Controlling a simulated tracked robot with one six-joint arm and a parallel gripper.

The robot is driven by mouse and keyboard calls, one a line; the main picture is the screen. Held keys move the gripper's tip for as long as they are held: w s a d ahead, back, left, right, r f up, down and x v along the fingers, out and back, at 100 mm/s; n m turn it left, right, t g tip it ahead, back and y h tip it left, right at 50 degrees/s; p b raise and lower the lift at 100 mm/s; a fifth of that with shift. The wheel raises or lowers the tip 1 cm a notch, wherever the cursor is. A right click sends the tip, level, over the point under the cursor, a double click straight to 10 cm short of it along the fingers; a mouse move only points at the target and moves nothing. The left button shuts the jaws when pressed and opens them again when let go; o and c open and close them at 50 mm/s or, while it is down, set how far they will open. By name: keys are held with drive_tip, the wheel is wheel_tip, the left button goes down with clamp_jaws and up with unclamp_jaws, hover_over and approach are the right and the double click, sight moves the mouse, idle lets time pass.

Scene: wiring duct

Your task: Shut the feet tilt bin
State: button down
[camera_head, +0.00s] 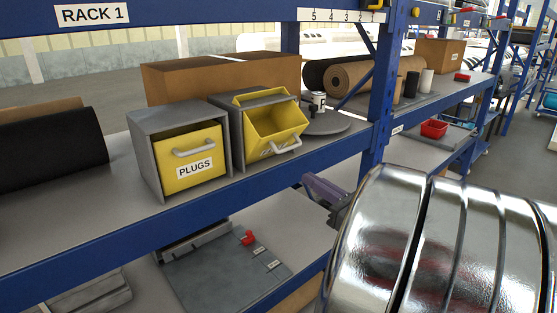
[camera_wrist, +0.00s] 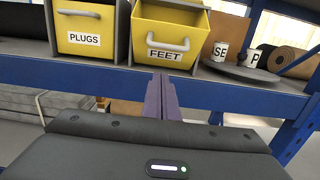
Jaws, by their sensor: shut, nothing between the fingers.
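The feet tilt bin (camera_head: 272,129) is a yellow bin tipped forward and open in its grey housing on the rack shelf. In the wrist view the bin (camera_wrist: 168,32) shows its FEET label and a light handle (camera_wrist: 167,44) on its front. The plugs bin (camera_head: 191,158) beside it on the left sits flush in its own grey housing; it also shows in the wrist view (camera_wrist: 86,28). My gripper (camera_head: 309,183) is shut and empty, in front of and below the shelf edge. In the wrist view its purple fingers (camera_wrist: 161,88) point up just below the feet bin, apart from it.
A blue shelf beam (camera_head: 225,196) runs along the front under the bins. A blue upright (camera_head: 382,80) stands to the right. A round grey turntable (camera_head: 325,122) with small cans is right of the feet bin. A cardboard box (camera_head: 220,78) stands behind.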

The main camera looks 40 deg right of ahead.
drive_tip(key=w+r, duration=0.3)
drive_tip(key=w, duration=0.3)
drive_tip(key=shift+a+r, duration=0.15)
drive_tip(key=shift+r, duration=0.1)
idle(0.5)
